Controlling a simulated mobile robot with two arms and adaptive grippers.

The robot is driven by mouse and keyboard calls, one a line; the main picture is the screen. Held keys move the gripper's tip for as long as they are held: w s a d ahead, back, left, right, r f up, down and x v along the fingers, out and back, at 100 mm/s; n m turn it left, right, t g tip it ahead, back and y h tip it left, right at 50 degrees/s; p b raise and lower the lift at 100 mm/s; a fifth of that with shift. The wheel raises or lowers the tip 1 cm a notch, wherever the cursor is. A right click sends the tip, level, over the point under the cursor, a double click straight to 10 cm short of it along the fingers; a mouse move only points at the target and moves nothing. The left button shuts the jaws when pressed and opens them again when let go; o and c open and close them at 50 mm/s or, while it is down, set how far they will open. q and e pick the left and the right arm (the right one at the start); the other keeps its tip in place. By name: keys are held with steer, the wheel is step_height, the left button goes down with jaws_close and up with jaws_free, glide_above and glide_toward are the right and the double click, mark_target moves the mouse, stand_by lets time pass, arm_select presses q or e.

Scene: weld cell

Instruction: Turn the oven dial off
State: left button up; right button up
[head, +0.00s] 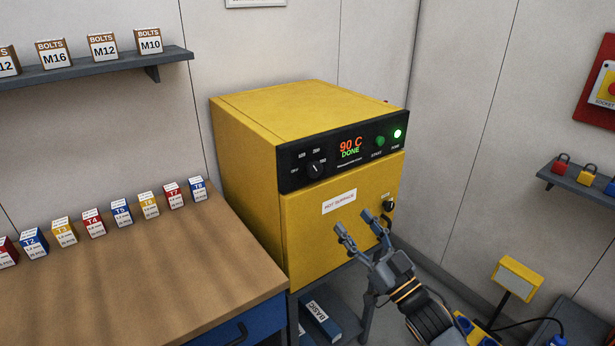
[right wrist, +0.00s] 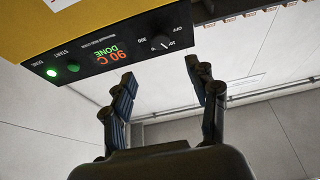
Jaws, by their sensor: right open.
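The yellow oven (head: 240,150) stands in the middle of the head view. Its black front panel holds the dark round dial (head: 316,169), left of a display (head: 350,147) reading 90 C DONE. The dial's white mark appears to slant to the upper left, away from OFF. My right gripper (head: 358,221) is open and empty, in front of the oven door and below the panel. In the right wrist view the dial (right wrist: 162,44) shows beyond the two spread fingers (right wrist: 160,74), apart from them. My left gripper is not in view.
A green START button (head: 380,141) and a lit green lamp (head: 397,133) are right of the display. A HOT SURFACE label (head: 339,201) and a latch (head: 389,205) are on the door. A wooden bench (head: 150,270) with several small boxes stands at left.

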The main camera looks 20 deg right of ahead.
mark_target(317, 173)
steer(key=p+x, duration=0.1)
steer(key=x, duration=0.5)
steer(key=p+x, duration=0.2)
steer(key=x, duration=0.4)
steer(key=shift+w+r, duration=0.25)
steer(key=shift+r, duration=0.15)
steer(key=shift+w+a+r+p, duration=0.15)
steer(key=shift+w+a+p, duration=0.15)
steer(key=shift+w, duration=0.2)
steer(key=c, duration=1.2)
